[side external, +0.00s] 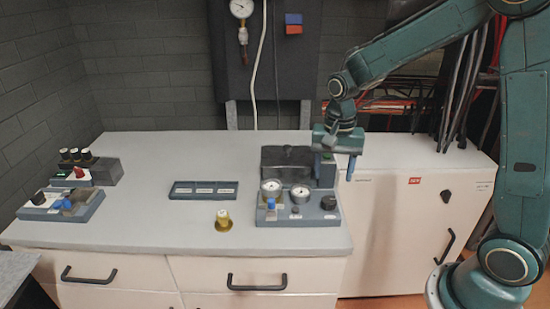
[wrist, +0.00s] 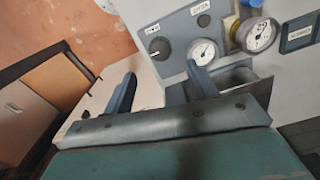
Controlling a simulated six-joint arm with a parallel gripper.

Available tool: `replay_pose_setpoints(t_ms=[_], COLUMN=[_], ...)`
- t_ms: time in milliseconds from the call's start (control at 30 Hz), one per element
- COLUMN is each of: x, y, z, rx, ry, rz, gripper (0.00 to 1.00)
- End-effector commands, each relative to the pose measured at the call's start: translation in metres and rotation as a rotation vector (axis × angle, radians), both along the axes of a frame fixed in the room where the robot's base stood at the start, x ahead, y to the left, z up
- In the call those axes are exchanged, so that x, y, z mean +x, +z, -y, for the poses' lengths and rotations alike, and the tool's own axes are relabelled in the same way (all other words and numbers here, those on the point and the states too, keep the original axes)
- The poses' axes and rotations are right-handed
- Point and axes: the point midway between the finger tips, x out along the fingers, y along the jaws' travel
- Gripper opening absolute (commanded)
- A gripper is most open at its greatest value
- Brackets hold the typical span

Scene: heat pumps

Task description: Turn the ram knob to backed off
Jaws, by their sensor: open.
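A black round knob (side external: 328,203) sits at the right front corner of the blue-grey gauge unit (side external: 270,219). The knob also shows in the wrist view (wrist: 160,48), with a pale pointer line on its face and a small white label beside it, too small to read surely. My gripper (side external: 335,168) is above and behind this knob, over the right rear of the unit, fingers pointing down. In the wrist view my gripper (wrist: 160,76) is open, with nothing between its fingers, and the knob lies beyond the fingertips. Gripper and knob look apart.
Two white dial gauges (side external: 300,194) (wrist: 203,52) and a blue handle (side external: 271,203) are on the unit, with a dark box (side external: 286,160) behind. A brass knob (side external: 223,219) and a labelled plate (side external: 203,190) stand left. Another control unit (side external: 62,206) is far left.

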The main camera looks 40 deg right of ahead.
Motion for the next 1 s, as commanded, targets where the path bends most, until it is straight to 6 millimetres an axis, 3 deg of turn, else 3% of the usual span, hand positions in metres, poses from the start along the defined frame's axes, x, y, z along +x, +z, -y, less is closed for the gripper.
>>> replay_pose_setpoints(t_ms=[300,500,967,1000], x=[-0.001,0.000,0.000,0.000], y=[-0.049,-0.069,-0.078,-0.078], z=[0.000,0.000,0.000,0.000], rx=[0.001,0.000,0.001,0.001], ry=[0.000,0.000,0.000,0.000], rz=[-0.004,-0.001,0.001,0.001], gripper=[0.57,0.57,0.57,0.54])
